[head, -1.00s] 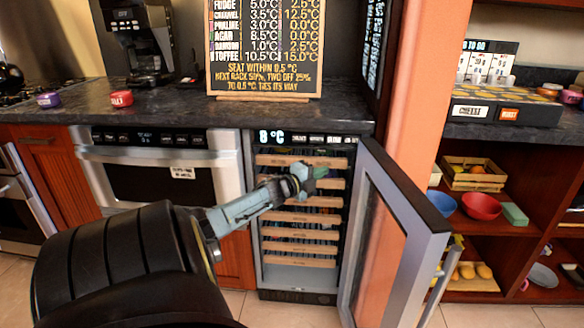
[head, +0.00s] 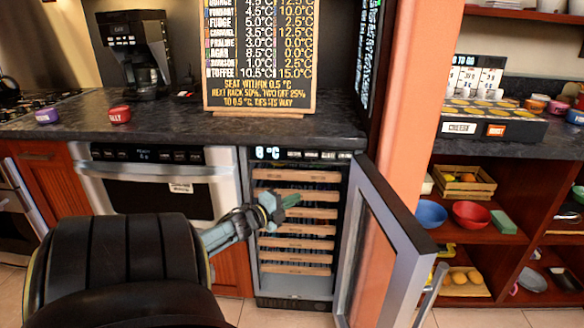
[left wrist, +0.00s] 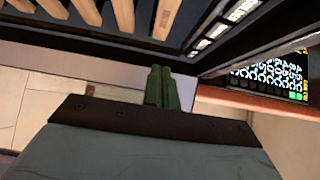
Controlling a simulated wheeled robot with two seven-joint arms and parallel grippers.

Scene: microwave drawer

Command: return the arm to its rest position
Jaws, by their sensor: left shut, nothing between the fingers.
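My left gripper (head: 288,201) is in front of the open wine cooler, near its upper wooden racks (head: 296,176). Its green fingers are together with nothing between them; they also show closed in the left wrist view (left wrist: 161,88). My left arm comes in from the lower left of the head view and hides part of the oven front and floor. My right gripper is in neither view.
The cooler's glass door (head: 388,245) stands open to the right. A microwave drawer (head: 160,185) is shut to the left. Above is the dark counter (head: 190,122) with a coffee machine (head: 138,50) and a menu board (head: 261,60). Shelves with bowls (head: 472,214) are at right.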

